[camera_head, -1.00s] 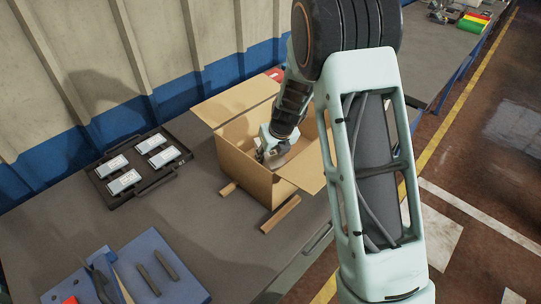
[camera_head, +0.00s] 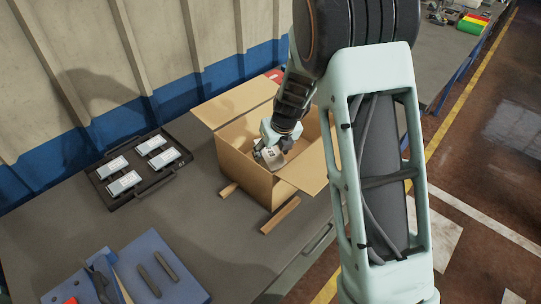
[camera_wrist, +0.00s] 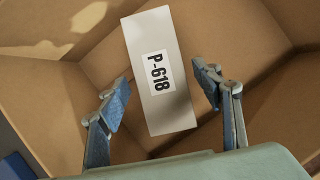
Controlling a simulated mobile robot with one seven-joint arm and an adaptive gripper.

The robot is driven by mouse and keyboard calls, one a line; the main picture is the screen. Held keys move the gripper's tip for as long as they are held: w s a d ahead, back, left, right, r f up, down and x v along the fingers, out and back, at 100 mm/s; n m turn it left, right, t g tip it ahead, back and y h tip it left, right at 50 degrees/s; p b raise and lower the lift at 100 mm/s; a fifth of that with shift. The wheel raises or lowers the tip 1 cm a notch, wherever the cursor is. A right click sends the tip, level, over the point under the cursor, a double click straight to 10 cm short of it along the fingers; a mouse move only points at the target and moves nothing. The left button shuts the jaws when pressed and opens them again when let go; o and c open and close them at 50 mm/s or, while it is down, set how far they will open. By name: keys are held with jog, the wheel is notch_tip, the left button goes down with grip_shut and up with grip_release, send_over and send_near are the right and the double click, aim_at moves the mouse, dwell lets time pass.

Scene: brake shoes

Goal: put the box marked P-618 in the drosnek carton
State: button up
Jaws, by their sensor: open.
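The white box marked P-618 (camera_wrist: 152,55) is inside the open cardboard carton (camera_head: 240,172), seen in the wrist view between and beyond my gripper's fingers. My gripper (camera_wrist: 163,90) is open, with a finger on each side of the box and a visible gap at each side. In the head view my gripper (camera_head: 272,154) reaches down into the carton, and part of the box (camera_head: 273,157) shows beside it. Any marking on the carton's outside cannot be read. Whether the box rests flat on the carton floor is hard to tell.
A black tray (camera_head: 148,190) with several white boxes lies left of the carton. A blue mat (camera_head: 180,280) with tools is at the front left. The carton's flaps (camera_head: 238,101) stand open around my arm.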

jog(key=v, duration=0.8)
jog(key=shift+s+r+p, duration=0.1)
jog(key=shift+r+p, duration=0.2)
jog(key=shift+p, duration=0.1)
